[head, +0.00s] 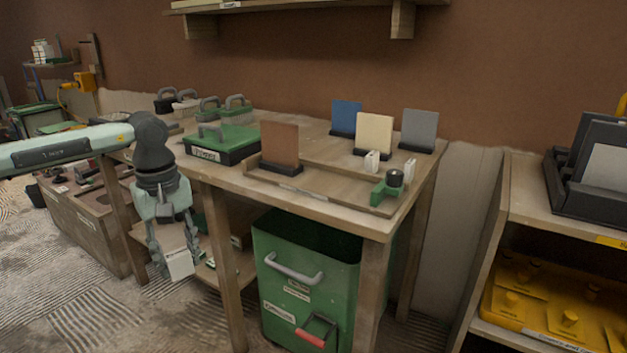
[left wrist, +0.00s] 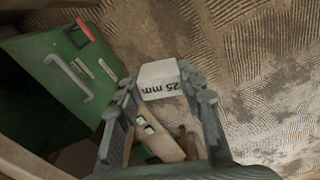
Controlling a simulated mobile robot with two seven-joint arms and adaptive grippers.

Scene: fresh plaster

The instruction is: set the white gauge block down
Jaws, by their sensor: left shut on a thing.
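The white gauge block (head: 180,264) is held between the fingertips of my left gripper (head: 167,262), low in front of the left end of the wooden table. In the left wrist view the block (left wrist: 160,80) shows dark "25 mm" lettering on its near face, between the two fingers of the left gripper (left wrist: 160,92). The block hangs in the air over the ridged floor, apart from any surface. My right gripper is not in the head view.
The wooden table (head: 343,216) carries colour panels, a green box (head: 222,144) and two small white blocks. A green bin (head: 305,279) stands beneath it. Shelves with a yellow tray (head: 552,303) stand at the right. Bare ridged floor (head: 85,318) lies front left.

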